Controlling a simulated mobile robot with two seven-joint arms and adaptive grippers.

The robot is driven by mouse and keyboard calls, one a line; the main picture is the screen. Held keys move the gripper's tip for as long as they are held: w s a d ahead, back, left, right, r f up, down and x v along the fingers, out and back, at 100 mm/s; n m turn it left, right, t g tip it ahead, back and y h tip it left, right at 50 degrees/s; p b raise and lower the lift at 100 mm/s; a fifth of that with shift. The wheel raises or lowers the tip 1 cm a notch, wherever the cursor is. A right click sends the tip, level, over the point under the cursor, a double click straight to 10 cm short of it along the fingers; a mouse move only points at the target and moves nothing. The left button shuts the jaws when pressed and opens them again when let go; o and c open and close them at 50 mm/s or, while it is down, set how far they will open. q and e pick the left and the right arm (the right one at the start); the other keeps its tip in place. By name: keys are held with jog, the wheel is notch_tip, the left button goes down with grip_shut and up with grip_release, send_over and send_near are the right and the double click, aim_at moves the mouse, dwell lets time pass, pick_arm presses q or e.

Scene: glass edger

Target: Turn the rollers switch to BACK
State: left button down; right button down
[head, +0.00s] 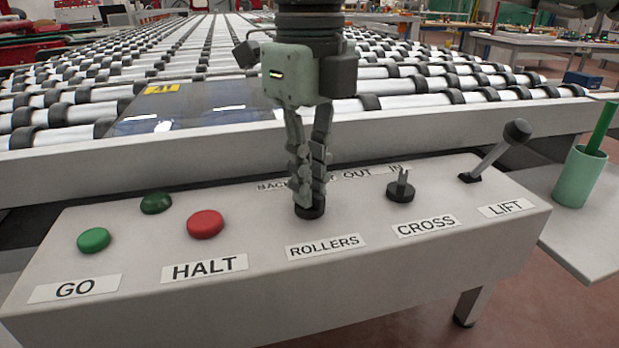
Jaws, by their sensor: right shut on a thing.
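The rollers switch (309,211) is a small black rotary knob on the sloped grey control panel (250,255), just above its ROLLERS label (326,246). My right gripper (308,196) comes down from above and is shut on the switch, with its fingers hiding the handle. Behind the fingers is a position label strip (357,174); "BAC" shows at its left and "OUT" and "IN" to the right, the middle is covered. Which way the switch points cannot be told. My left gripper is not in view.
Left of the switch are a red HALT button (205,224), a green GO button (94,240) and a dark green button (156,203). To the right are the CROSS switch (401,190) and the LIFT lever (497,150). A roller conveyor (400,85) lies behind.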

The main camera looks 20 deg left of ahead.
jog(key=shift+n, duration=0.5)
jog(key=c, duration=1.6)
grip_release()
jog(key=shift+r, duration=0.15)
notch_tip(320, 180, up, 12)
